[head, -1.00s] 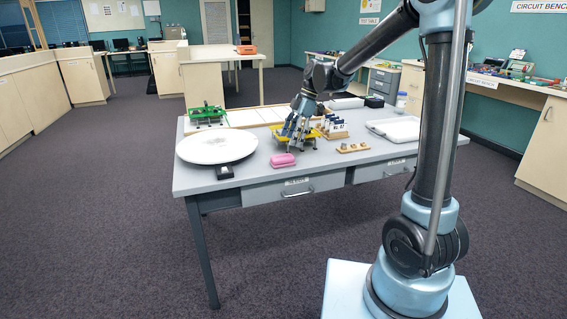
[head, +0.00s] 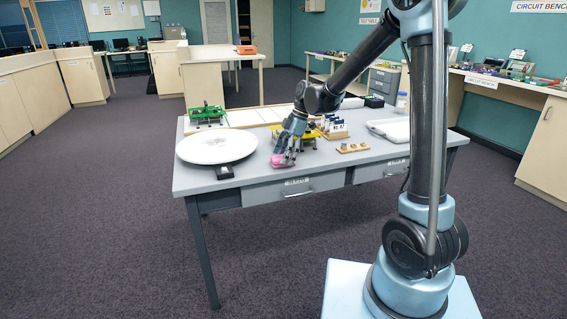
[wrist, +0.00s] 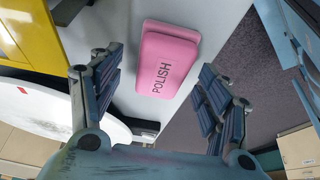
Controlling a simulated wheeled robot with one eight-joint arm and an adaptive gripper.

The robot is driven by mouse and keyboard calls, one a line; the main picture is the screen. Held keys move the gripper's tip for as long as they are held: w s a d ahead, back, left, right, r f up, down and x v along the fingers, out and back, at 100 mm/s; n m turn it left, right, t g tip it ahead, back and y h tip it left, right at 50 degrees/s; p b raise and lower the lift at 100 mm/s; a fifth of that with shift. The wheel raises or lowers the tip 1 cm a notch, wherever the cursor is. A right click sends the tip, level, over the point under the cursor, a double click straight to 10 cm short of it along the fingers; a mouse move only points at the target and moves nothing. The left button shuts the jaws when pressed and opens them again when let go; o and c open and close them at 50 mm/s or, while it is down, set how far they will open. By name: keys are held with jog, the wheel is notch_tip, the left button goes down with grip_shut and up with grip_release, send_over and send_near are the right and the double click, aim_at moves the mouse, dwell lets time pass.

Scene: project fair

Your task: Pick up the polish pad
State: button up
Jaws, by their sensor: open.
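The polish pad (wrist: 167,60) is a pink block marked POLISH. In the wrist view it lies on the grey table near its edge, ahead of and between the fingers of my gripper (wrist: 160,95). In the head view the polish pad (head: 278,162) shows partly behind the fingers of my gripper (head: 285,157). My gripper is open and empty, pointing down just above the pad. I cannot tell from the head view whether a finger touches the pad.
A white round turntable (head: 215,147) stands left of the pad. A yellow device (head: 308,137) is just behind my gripper. A small wooden block with pegs (head: 352,147) lies to the right, and a white tray (head: 388,129) farther right. The front table edge (head: 230,186) is close.

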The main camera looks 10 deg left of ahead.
jog(key=c, duration=1.2)
jog(key=shift+r, duration=0.15)
jog(key=shift+c, duration=0.2)
notch_tip(320, 180, up, 10)
jog(key=o, duration=0.6)
jog(key=c, duration=0.4)
